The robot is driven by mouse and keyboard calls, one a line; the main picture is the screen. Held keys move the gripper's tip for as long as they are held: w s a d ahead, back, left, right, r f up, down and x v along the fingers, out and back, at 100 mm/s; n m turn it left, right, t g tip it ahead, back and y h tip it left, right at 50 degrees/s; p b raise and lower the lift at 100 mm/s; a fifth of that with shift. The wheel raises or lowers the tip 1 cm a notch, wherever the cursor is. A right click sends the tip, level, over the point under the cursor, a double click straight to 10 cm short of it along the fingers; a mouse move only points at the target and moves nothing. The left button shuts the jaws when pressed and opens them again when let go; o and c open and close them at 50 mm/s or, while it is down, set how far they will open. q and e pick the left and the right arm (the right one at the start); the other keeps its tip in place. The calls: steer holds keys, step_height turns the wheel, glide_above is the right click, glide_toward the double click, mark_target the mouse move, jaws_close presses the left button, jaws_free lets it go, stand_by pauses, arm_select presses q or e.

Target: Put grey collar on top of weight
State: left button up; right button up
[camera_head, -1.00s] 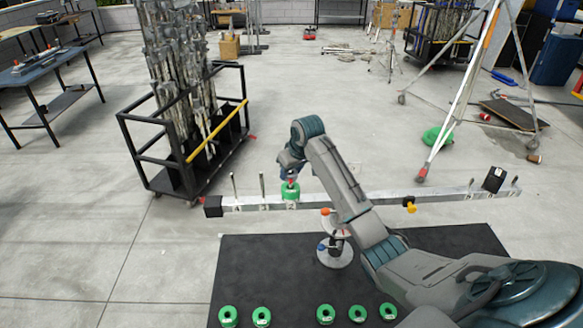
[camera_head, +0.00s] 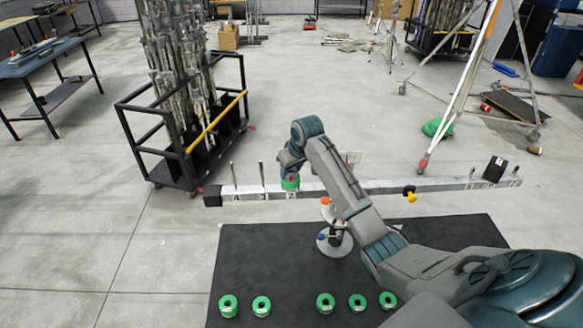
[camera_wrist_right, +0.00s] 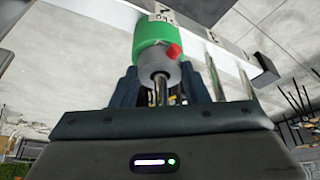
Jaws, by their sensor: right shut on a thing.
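The green weight (camera_head: 290,185) sits around a peg on the long metal bar, toward its left end. It also shows at the top of the right wrist view (camera_wrist_right: 152,33). The grey collar (camera_wrist_right: 158,68), with a red knob (camera_wrist_right: 173,51), is around the same peg, right against the weight's top face as far as I can see. My right gripper (camera_head: 290,170) is over the weight and shut on the collar, its fingers on either side in the right wrist view. In the head view my gripper mostly hides the collar. My left gripper is not in view.
The metal bar (camera_head: 380,187) has upright pegs near both ends. Several green weights, including one (camera_head: 228,306), lie on the black mat (camera_head: 270,255). A stand with a round base (camera_head: 335,245) is below my arm. A black rack (camera_head: 190,150) stands behind left.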

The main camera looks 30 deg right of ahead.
steer(key=o, duration=1.3)
steer(key=shift+c, duration=0.2)
steer(key=shift+r, duration=0.15)
steer(key=shift+s+r+b, duration=0.2)
steer(key=shift+r+b, duration=0.15)
steer(key=b+v, duration=0.3)
steer(key=v, duration=0.6)
steer(key=shift+s+r, duration=0.15)
steer(key=shift+r, duration=0.2)
